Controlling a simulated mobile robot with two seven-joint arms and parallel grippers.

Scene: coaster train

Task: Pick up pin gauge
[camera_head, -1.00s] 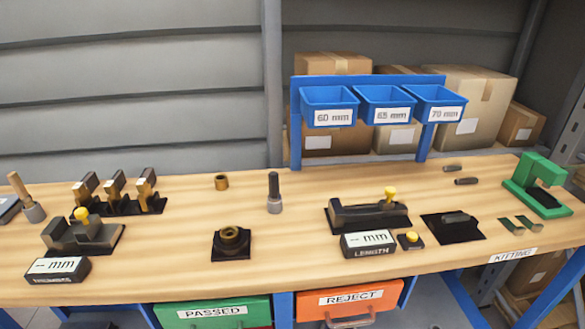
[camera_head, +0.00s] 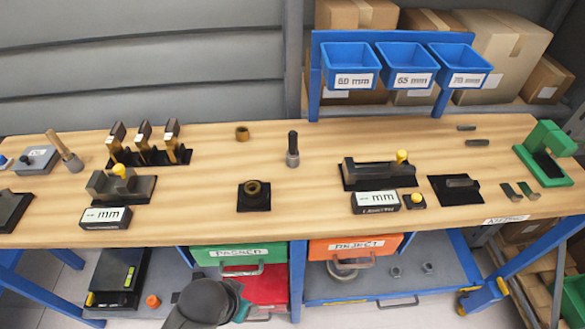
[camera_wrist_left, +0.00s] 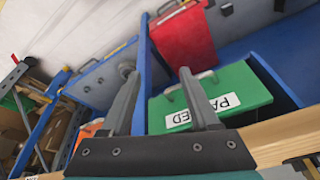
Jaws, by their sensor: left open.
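An upright pin (camera_head: 292,150) with a dark handle and a grey lower end stands at the middle back of the bench in the head view; it looks like the pin gauge. My left gripper's fingers (camera_wrist_left: 158,75) are open and empty in the left wrist view, facing the drawers below the bench top. A dark part of my arm shows at the bottom of the head view, below and left of the pin. The pin is not seen in the left wrist view. My right gripper is not in view.
A brown ring (camera_head: 242,134) stands left of the pin, and a ring on a black base (camera_head: 253,195) is in front of it. A length gauge (camera_head: 380,170) stands to the right. Bare wood surrounds the pin.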

